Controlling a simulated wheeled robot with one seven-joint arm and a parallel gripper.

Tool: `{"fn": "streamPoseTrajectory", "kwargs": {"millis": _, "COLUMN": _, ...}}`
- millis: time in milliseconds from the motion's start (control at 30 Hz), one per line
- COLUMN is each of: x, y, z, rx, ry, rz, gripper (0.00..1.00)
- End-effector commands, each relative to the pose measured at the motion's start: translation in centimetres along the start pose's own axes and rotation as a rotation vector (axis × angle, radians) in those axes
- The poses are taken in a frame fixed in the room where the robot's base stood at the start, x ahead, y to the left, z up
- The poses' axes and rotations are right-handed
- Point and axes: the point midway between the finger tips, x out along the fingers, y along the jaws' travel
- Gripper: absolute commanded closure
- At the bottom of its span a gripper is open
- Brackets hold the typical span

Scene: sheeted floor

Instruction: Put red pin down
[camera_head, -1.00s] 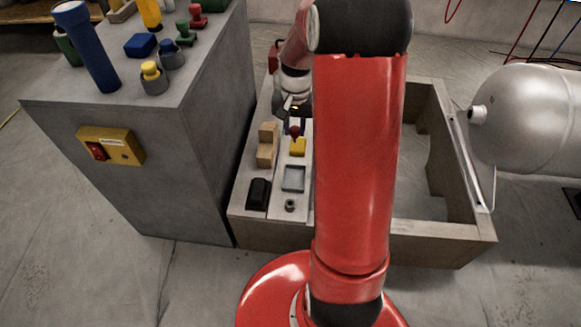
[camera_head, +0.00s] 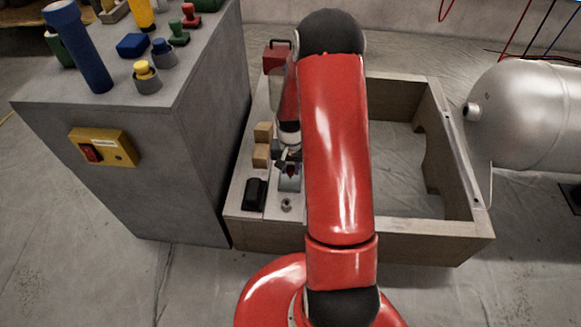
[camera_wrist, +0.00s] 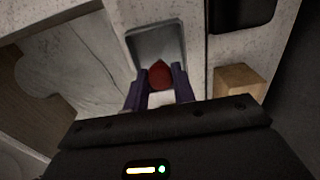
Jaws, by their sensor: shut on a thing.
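The red pin (camera_wrist: 159,75) is between the two purple fingers of my gripper (camera_wrist: 161,82) in the wrist view. The gripper is shut on it. Just beyond the pin is a shallow grey square tray (camera_wrist: 149,40) set in the light panel. In the head view my gripper (camera_head: 289,168) is over or just above this tray (camera_head: 289,184), and the pin shows as a small dark red spot (camera_head: 291,171). I cannot tell whether the pin touches the tray.
Wooden blocks (camera_head: 261,155) and a black box (camera_head: 255,193) stand left of the tray. A small grey ring (camera_head: 286,205) lies in front of it. A grey cabinet (camera_head: 150,170) stands left, a metal tank (camera_head: 530,115) right. The wooden frame (camera_head: 450,165) has open space inside.

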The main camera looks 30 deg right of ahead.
Motion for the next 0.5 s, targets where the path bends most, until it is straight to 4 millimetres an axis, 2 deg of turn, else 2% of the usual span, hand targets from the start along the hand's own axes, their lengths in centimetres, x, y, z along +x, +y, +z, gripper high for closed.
{"fn": "streamPoseTrajectory", "kwargs": {"millis": 333, "x": 0.49, "y": -0.01, "z": -0.07, "rx": 0.0, "ry": 0.002, "rz": 0.0, "gripper": 1.0}}
{"fn": "streamPoseTrajectory", "kwargs": {"millis": 367, "x": 0.48, "y": -0.01, "z": -0.07, "rx": 0.001, "ry": 0.002, "rz": 0.0, "gripper": 0.73}}
{"fn": "streamPoseTrajectory", "kwargs": {"millis": 500, "x": 0.36, "y": -0.01, "z": -0.06, "rx": 0.001, "ry": 0.002, "rz": 0.0, "gripper": 0.55}}
